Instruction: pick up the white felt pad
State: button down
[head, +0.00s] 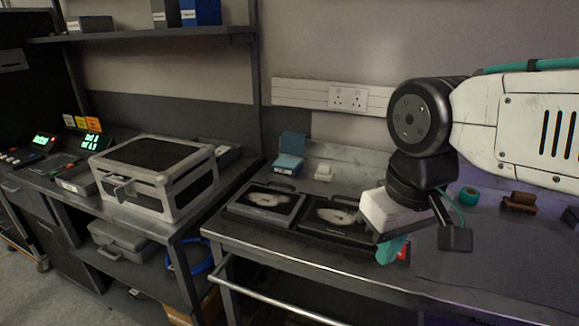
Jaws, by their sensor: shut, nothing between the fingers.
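A small white block-like piece (323,172), which looks like the white felt pad, lies on the bench near the wall. It is small in the head view, so its texture cannot be made out. My gripper (390,252) hangs over the front part of the bench, to the right of the pad and nearer to me. It is shut and empty, well apart from the pad. Its fingers are partly hidden by the white gripper body, and only a teal tip part shows clearly.
Two flat black cases (265,203) with pale shapes on top lie in front of the pad. A blue-teal item (288,160) sits just left of it. A teal roll (469,196) and a brown piece (518,202) lie at the right. A wall socket (348,97) is above the bench.

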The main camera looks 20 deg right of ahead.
aim_at(324, 172)
jog(key=k, duration=0.5)
jog(key=u, duration=1.9)
jog(key=i, duration=1.85)
jog(key=z, duration=2.75)
jog(key=i, duration=0.5)
jog(key=z, duration=0.05)
